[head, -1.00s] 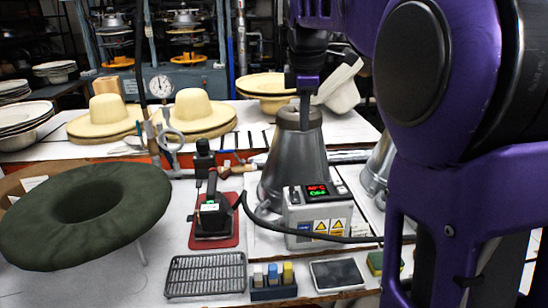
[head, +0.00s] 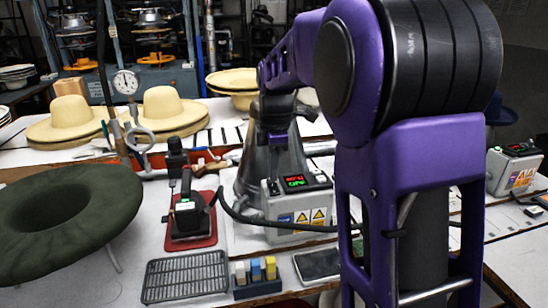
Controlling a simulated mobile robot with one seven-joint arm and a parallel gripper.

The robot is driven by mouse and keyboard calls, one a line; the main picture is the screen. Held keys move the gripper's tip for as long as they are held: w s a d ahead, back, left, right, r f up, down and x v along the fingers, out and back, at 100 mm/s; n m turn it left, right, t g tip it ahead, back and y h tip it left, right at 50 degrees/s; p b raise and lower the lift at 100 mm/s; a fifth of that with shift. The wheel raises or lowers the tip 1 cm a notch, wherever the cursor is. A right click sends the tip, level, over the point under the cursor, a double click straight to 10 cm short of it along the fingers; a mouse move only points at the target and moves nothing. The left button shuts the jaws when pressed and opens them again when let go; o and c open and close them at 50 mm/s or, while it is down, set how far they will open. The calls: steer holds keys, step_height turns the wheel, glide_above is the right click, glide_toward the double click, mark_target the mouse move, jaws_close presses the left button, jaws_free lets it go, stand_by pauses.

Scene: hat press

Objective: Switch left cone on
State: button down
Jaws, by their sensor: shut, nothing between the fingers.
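The left cone (head: 246,178) is a grey metal cone standing upright behind a grey control box (head: 297,236), near the middle of the head view. The box has a small display with a red line over a green line (head: 294,182), controls on top and yellow warning labels in front. The display text is too small to read surely. My gripper (head: 275,176) is shut and empty, pointing down in front of the cone, just above the back left of the box's top. Whether its tips touch the box cannot be told. The right cone is hidden behind my arm.
A second control box (head: 513,170) stands at the far right. A black iron (head: 189,215) rests on a red pad left of the near box, with a cable between.

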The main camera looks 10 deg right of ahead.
steer(key=shift+w+f, duration=0.1)
steer(key=shift+f, duration=0.6)
